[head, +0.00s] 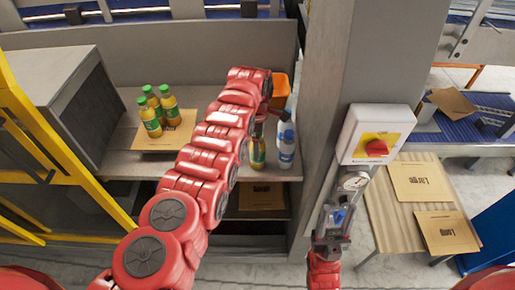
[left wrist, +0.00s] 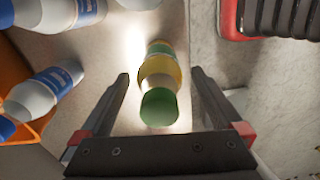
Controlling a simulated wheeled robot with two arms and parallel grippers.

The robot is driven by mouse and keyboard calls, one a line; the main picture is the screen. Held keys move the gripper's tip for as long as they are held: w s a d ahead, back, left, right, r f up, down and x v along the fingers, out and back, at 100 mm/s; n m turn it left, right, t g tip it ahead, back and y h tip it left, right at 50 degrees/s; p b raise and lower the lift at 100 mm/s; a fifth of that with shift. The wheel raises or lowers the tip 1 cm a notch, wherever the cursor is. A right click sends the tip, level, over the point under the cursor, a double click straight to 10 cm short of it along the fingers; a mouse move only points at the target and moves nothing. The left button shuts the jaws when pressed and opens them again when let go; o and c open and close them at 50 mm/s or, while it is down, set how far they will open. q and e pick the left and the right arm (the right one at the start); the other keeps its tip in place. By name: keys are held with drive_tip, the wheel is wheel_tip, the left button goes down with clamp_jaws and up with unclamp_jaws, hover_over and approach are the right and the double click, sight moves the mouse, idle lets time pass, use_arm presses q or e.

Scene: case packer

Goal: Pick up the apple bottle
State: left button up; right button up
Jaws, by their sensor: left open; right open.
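A bottle with a green cap and yellow-green label (left wrist: 160,70), which looks like the apple bottle, stands between the spread fingers of my left gripper (left wrist: 160,80). The fingers are open on both sides of it with gaps. In the head view this bottle (head: 258,153) is at the shelf's front edge, partly hidden by my left arm. Three similar green-capped bottles (head: 151,119) stand on a cardboard piece at the left of the shelf. My right gripper (head: 333,219) is open and empty, low in front of the grey post.
Water bottles (head: 287,150) with blue caps stand close to the right of the bottle, by an orange container (head: 280,88). A grey post with a red switch box (head: 376,134) rises at the right. Flat cardboard (head: 420,181) lies on a table beyond.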

use_arm(q)
drive_tip(key=shift+f, duration=0.1)
drive_tip(key=shift+c, duration=0.3)
clamp_jaws()
idle(0.4)
